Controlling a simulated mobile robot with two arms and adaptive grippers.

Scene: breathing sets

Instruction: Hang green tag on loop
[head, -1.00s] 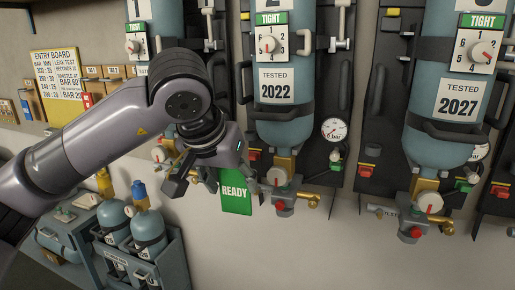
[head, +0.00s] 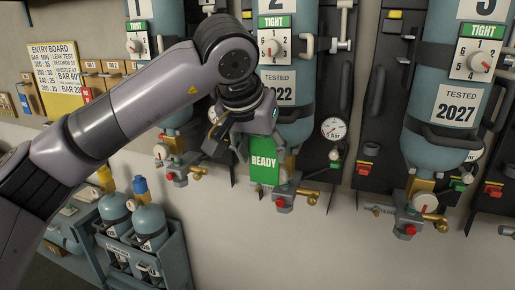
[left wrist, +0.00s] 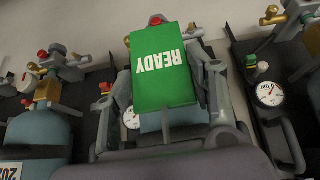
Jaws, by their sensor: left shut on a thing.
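The green tag (head: 264,164), marked READY, hangs in front of the lower end of set 2 (head: 286,122). It covers part of the valve fittings (head: 285,200) there. My left gripper (head: 243,146) is shut on the tag near its upper edge. In the left wrist view the tag (left wrist: 164,68) appears upside down between the two fingers (left wrist: 162,100). I cannot make out the loop; the tag or gripper may hide it. My right gripper is not in view.
A pressure gauge (head: 334,129) is right of the tag. Set 3 (head: 432,150) hangs farther right with a red knob (head: 410,230) below. A crate (head: 178,262) with small cylinders stands at lower left. The wall below the tag is clear.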

